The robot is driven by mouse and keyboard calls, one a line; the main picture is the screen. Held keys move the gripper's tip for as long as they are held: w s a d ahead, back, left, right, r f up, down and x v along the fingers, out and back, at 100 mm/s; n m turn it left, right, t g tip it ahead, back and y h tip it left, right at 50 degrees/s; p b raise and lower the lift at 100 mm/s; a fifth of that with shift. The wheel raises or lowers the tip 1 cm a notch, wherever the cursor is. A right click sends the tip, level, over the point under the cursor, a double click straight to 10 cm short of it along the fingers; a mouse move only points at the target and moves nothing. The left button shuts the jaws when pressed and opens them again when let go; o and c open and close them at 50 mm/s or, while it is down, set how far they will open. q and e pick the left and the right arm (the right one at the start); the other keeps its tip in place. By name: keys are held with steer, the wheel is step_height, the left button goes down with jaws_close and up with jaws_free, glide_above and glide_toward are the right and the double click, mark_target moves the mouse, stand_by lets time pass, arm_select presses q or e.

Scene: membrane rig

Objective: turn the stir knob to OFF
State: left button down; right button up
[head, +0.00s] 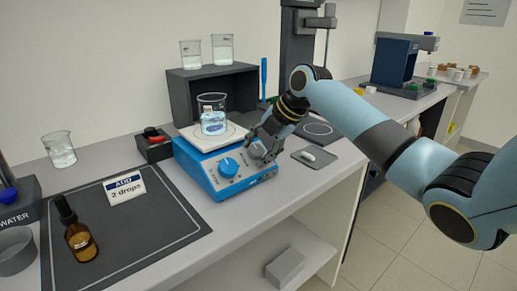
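The blue hotplate stirrer (205,178) stands on the bench with a white top plate. One blue knob (228,167) shows on the left of its sloped front panel; its label is too small to read. A glass beaker (212,115) with bluish liquid stands on the plate. My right gripper (258,152) is at the right part of the front panel, fingers pointing down at it. It hides that part of the panel, including any knob there. I cannot tell whether its fingers are apart or closed on something. My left gripper is not in view.
A small box with a red knob (154,142) stands beside the stirrer. A grey tray (312,157) lies to its right. A dark shelf (195,92) stands behind.

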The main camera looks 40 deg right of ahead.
steer(key=shift+o, duration=0.9)
steer(key=v, duration=1.2)
